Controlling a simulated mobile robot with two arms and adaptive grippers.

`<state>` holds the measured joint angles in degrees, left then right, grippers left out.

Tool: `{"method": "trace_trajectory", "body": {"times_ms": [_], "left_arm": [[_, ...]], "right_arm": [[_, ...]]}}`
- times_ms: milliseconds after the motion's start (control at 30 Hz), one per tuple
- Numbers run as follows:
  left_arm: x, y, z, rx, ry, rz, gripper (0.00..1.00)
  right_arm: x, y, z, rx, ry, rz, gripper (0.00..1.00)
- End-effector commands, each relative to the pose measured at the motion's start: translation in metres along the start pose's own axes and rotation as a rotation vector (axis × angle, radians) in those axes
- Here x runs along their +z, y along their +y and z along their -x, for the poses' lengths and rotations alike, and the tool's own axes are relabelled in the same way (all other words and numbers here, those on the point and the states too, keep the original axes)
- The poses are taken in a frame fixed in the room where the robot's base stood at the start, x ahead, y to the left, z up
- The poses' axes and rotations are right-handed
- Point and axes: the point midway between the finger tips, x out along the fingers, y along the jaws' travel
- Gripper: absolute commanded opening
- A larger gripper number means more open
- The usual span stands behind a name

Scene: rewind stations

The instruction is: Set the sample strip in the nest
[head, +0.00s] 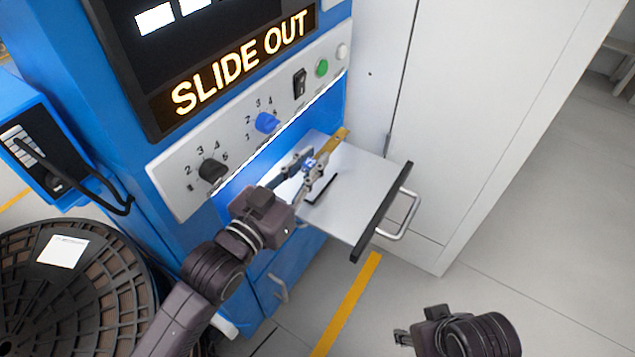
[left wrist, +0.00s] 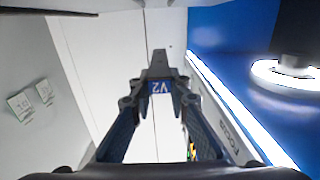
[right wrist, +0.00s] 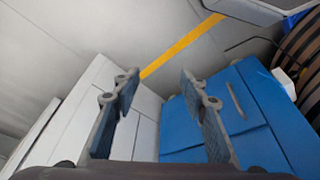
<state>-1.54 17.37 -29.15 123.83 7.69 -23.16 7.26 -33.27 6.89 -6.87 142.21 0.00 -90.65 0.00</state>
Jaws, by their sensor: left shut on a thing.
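My left gripper (head: 312,170) is shut on the sample strip, over the pulled-out drawer. The strip (head: 338,141) shows as a gold-brown end past the fingers, with a blue tag near the grip. In the left wrist view the strip (left wrist: 159,64) looks dark and points away from the fingers, its blue tag reading V2. A black slot-like mark (head: 323,188) on the light drawer plate (head: 352,190), beside the gripper, may be the nest; fingers partly cover that area. I cannot tell whether the strip touches the plate. My right gripper (right wrist: 160,85) is open and empty, away from the drawer.
The drawer has a black front edge and a metal handle (head: 405,215). Above it is a panel with knobs (head: 267,122) and a SLIDE OUT display (head: 245,62). A white cabinet (head: 480,110) stands right of it, and a large reel (head: 75,290) at lower left. Floor at right is clear.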

Motion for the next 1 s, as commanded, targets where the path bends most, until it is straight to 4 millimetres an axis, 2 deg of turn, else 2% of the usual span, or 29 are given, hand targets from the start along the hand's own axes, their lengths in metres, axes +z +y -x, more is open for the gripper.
{"method": "trace_trajectory", "body": {"times_ms": [33, 100, 200, 467, 700, 800, 1000], "left_arm": [[0.019, 0.000, 0.000, 0.000, -0.004, 0.001, 0.00], [0.033, 0.000, 0.001, 0.000, -0.004, 0.000, 0.00], [0.033, 0.000, 0.000, 0.000, 0.000, -0.001, 0.00], [0.043, 0.000, 0.000, -0.001, -0.001, 0.000, 0.00], [0.066, 0.000, 0.001, -0.001, -0.001, 0.000, 0.00], [0.072, 0.000, 0.001, -0.001, -0.001, 0.000, 0.00], [0.074, 0.000, 0.001, -0.001, 0.000, 0.000, 0.00]], "right_arm": [[0.003, 0.000, -0.009, 0.000, 0.000, 0.000, 0.40], [0.004, -0.001, -0.014, 0.000, 0.001, 0.000, 0.40], [-0.017, -0.002, -0.013, -0.003, 0.075, 0.003, 0.40], [-0.043, -0.005, -0.014, -0.008, 0.173, 0.006, 0.40], [-0.095, -0.011, -0.009, -0.019, 0.377, 0.012, 0.40], [-0.109, -0.013, -0.005, -0.023, 0.437, 0.013, 0.40], [-0.118, -0.014, -0.001, -0.024, 0.473, 0.014, 0.40]]}}
